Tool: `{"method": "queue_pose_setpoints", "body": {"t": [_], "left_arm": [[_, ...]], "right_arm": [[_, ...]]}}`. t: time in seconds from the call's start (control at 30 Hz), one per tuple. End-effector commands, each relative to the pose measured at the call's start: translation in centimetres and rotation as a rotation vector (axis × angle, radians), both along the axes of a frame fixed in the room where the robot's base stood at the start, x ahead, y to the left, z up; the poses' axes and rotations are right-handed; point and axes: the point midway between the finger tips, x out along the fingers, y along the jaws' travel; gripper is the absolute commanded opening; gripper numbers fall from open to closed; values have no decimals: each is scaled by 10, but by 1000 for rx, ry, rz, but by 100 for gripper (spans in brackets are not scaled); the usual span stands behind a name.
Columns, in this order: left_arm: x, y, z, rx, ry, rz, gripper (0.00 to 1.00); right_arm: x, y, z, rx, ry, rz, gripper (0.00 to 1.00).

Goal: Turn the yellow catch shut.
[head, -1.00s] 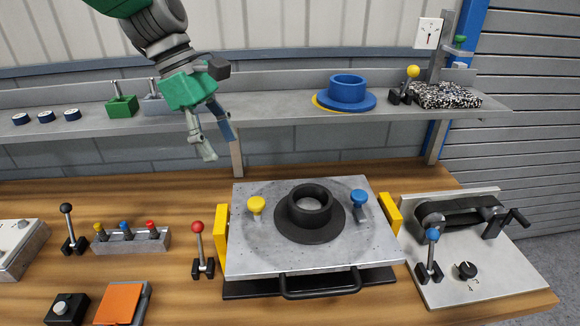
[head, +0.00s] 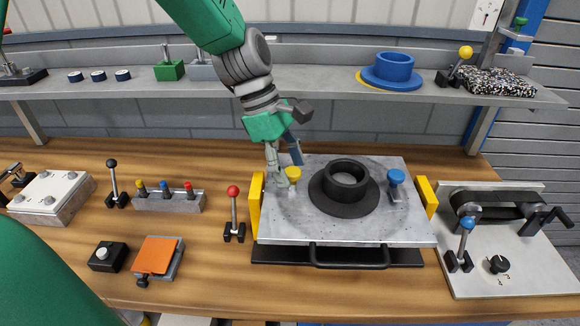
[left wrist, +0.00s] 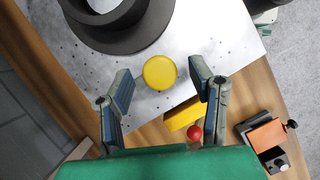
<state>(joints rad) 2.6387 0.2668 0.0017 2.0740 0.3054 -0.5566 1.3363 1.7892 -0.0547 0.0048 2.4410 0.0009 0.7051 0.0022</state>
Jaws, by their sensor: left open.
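The yellow catch (head: 293,178) is a round yellow knob on the left part of the grey metal plate (head: 290,228). It also shows in the left wrist view (left wrist: 160,72), seen from above. My left gripper (head: 287,169) is open, right by the catch. In the left wrist view its two fingers stand apart, with the yellow knob ahead of and between them, not gripped. In the head view a finger hides part of the knob. My right gripper is not in view.
A black flanged ring (head: 344,188) sits on the plate right of the catch, with a blue catch (head: 396,178) beyond. Yellow blocks (head: 255,205) flank the plate. A red-knobbed lever (head: 234,212) stands to the left. A shelf (head: 320,100) runs behind.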

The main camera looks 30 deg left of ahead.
Motion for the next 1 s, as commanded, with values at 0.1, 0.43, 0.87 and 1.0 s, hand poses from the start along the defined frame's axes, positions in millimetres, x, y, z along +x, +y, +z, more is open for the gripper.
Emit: {"method": "queue_pose_setpoints", "body": {"t": [0.1,0.43,0.87,1.0], "left_arm": [[0,-1,-2,1,0,0,49],[0,1,-2,-1,-1,0,0],[1,2,0,2,1,-58,0],[1,2,2,3,2,-138,0]], "right_arm": [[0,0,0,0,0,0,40],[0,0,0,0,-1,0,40],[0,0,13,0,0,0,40],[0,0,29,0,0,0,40]]}}
